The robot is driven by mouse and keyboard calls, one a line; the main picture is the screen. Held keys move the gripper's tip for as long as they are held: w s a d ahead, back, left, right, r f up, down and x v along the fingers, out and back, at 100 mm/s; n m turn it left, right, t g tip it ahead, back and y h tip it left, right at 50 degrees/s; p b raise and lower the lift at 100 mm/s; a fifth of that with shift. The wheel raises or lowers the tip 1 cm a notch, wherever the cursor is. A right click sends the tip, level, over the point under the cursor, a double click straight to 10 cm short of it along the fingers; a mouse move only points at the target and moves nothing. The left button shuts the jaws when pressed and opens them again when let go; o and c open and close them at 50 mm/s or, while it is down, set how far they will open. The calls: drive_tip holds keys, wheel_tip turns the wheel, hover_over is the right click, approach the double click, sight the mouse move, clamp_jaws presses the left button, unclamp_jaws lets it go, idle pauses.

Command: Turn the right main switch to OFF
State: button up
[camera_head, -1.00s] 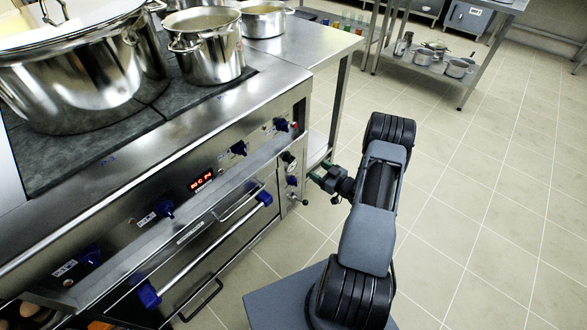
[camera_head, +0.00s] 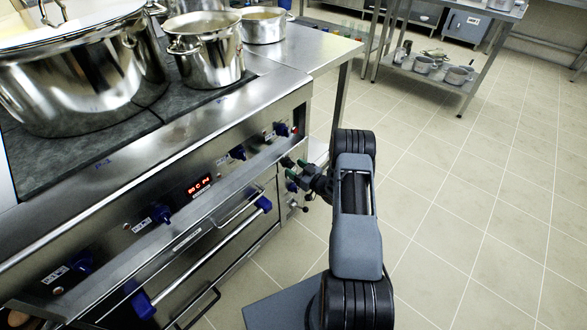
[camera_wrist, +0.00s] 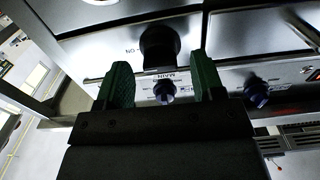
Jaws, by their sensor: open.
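A blue knob (camera_head: 282,129) sits at the right end of the stove's front panel, with a small red light beside it. In the wrist view a blue knob (camera_wrist: 163,92) stands by a label reading MAIN, upside down; I take it to be the same one. Its setting is too small to read. My gripper (camera_head: 289,167) is in front of the panel's right end, below that knob in the head view. In the wrist view my gripper (camera_wrist: 159,62) is open and empty, its green fingers apart. A larger dark knob (camera_wrist: 158,45) shows between them, seemingly untouched.
Other blue knobs (camera_head: 237,152) line the panel, with a red display (camera_head: 199,185). A rail and oven handle (camera_head: 225,236) stick out below. Steel pots (camera_head: 205,58) stand on the stovetop. The tiled floor (camera_head: 440,220) to the right is clear.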

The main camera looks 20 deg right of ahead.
drive_tip(key=shift+w+a, duration=0.25)
drive_tip(key=shift+w, duration=0.35)
drive_tip(key=c, duration=0.9)
